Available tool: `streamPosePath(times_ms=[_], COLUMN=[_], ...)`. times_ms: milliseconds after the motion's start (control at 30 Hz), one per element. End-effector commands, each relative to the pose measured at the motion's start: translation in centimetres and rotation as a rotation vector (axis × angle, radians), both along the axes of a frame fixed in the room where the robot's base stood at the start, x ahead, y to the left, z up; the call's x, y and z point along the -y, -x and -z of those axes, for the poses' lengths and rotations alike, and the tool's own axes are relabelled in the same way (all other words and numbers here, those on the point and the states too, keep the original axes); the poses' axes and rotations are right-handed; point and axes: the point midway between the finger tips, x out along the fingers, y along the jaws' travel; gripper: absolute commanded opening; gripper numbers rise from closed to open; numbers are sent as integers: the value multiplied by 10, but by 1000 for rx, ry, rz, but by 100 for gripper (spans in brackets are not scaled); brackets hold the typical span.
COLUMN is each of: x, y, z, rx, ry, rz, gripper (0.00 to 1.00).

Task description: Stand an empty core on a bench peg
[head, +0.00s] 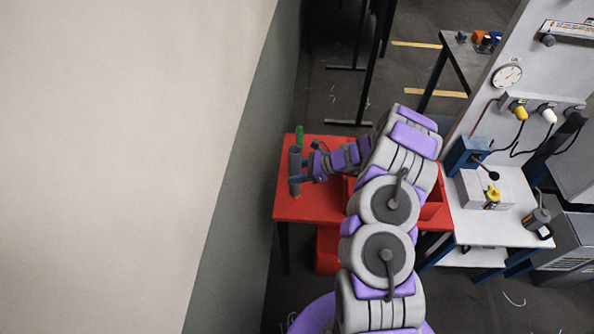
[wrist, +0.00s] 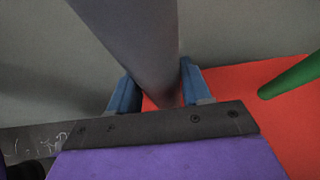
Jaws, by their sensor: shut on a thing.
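A grey cylindrical core (head: 295,158) is upright or nearly so over the left end of the red bench (head: 312,209). My gripper (head: 298,172) is shut on this core from the right, with its blue fingers on either side. In the wrist view the core (wrist: 135,35) runs between the blue fingers (wrist: 158,88). Its lower end is partly hidden by my gripper mount, so I cannot tell whether it touches the bench. A green peg (head: 299,135) stands just behind the core; in the wrist view a green rod (wrist: 292,76) shows at the right, apart from the core.
A large pale wall or panel (head: 110,150) fills the left. A red bin (head: 435,208) is at the bench's right end, beside my arm. A white-topped table (head: 500,215) with a blue device and a gauge panel (head: 508,76) stands at the right.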

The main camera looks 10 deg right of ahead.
Motion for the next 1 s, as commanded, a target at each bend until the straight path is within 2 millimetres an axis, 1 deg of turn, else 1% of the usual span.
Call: streamPosePath(times_ms=[100, 533, 833, 867, 1000], x=[0, 0, 0, 0, 0], y=[0, 0, 0, 0, 0], z=[3, 3, 11, 11, 10], rx=[0, 0, -1, -1, -1], ry=[0, 0, 0, 0, 0], rz=[0, 0, 1, 1, 1], gripper=[11, 11, 11, 49, 62])
